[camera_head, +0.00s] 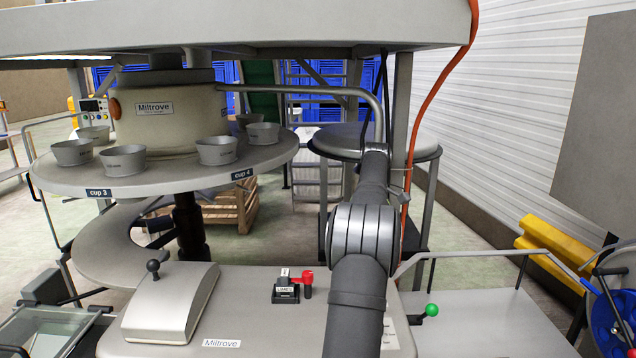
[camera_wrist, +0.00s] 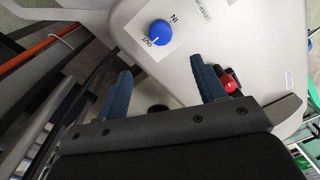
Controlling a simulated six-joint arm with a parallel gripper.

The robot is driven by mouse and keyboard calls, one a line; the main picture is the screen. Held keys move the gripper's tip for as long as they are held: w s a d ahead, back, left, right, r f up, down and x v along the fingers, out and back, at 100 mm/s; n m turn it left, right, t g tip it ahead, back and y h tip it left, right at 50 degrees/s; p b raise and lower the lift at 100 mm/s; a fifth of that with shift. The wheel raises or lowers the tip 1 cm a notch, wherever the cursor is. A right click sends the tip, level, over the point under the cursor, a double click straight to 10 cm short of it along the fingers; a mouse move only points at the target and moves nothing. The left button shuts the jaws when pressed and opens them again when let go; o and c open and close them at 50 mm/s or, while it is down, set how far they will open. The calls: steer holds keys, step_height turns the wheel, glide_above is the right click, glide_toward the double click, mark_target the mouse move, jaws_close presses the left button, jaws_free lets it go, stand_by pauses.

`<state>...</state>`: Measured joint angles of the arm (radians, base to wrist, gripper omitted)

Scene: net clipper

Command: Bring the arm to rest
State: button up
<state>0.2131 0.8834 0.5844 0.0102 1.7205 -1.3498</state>
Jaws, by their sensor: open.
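My gripper (camera_wrist: 163,85) shows in the wrist view, with its two blue fingers spread apart and nothing between them. A blue knob (camera_wrist: 159,32) on a white plate marked IN and OUT lies beyond the fingertips, apart from them. In the head view my arm (camera_head: 362,240) rises from the bottom edge, right of centre, and reaches away past the grey console (camera_head: 250,310). My gripper cannot be made out in the head view.
The console carries a red-handled lever (camera_head: 307,284) and a black-knobbed lever (camera_head: 153,267). A round table (camera_head: 140,183) with several grey cups is at the left. A post with an orange hose (camera_head: 436,90) stands close beside my arm.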

steer(key=f, duration=1.5)
steer(key=shift+s+a+f, duration=0.1)
steer(key=shift+s+a, duration=0.05)
steer(key=shift+s, duration=0.2)
steer(key=shift+r+m, duration=0.25)
steer(key=shift+m, duration=0.55)
steer(key=m, duration=1.2)
steer(key=shift+s+t, duration=0.1)
steer(key=shift+t, duration=0.2)
steer(key=shift+a+m, duration=0.1)
steer(key=shift+m, duration=2)
